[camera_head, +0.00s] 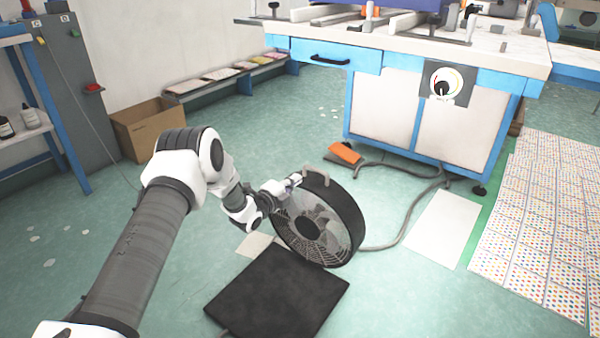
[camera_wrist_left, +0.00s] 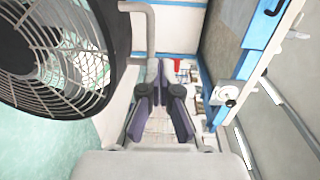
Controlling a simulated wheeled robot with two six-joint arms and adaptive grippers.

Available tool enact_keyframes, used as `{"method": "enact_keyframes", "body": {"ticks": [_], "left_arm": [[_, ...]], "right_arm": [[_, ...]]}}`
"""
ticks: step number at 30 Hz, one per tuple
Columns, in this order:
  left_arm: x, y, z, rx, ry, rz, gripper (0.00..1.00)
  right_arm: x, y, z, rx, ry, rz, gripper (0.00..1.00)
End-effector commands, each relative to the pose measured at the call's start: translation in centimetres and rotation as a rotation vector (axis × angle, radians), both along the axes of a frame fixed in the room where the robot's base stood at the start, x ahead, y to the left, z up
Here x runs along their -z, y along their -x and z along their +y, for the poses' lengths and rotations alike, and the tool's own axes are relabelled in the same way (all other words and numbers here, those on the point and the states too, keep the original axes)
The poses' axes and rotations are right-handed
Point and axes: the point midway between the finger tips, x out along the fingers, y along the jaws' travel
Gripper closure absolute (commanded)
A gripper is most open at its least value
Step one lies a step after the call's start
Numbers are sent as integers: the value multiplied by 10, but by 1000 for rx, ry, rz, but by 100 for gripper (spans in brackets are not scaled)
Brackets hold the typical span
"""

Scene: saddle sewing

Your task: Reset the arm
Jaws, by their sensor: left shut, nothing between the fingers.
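My left arm reaches in from the left in the head view. Its gripper (camera_head: 293,182) is at the upper left rim of a round black floor fan (camera_head: 318,222). In the left wrist view the gripper (camera_wrist_left: 162,82) shows its dark fingers shut with nothing held. The fan (camera_wrist_left: 50,55) fills the left of that view, with its grille facing the camera. A grey bent tube (camera_wrist_left: 150,28) stands close to the fingers; I cannot tell whether they touch. My right gripper is in neither view.
A black mat (camera_head: 278,292) lies on the green floor before the fan. A blue and white workbench (camera_head: 385,95) stands behind, with an orange pedal (camera_head: 345,153) and grey hose (camera_head: 412,215). A cardboard box (camera_head: 147,128) stands at left. Dotted sheets (camera_head: 545,225) cover the right floor.

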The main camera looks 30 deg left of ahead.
Motion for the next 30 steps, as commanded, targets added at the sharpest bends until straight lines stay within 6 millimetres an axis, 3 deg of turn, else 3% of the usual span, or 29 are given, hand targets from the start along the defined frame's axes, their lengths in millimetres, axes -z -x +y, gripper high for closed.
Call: {"method": "enact_keyframes", "body": {"ticks": [1,7,17,20,23,26,29,30], "left_arm": [[-7,12,2,-2,4,4,100],[-9,50,5,-2,3,3,100],[-4,59,2,5,-1,7,100],[5,57,-29,58,-9,30,100],[39,78,-86,121,14,143,100],[91,129,-140,127,125,373,100],[137,199,-177,41,307,651,100],[152,231,-187,-18,382,762,100]], "right_arm": [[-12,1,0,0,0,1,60],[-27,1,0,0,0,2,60],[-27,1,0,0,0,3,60],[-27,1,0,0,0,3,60],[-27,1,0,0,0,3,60],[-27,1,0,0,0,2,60],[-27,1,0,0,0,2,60],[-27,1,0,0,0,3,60]]}}
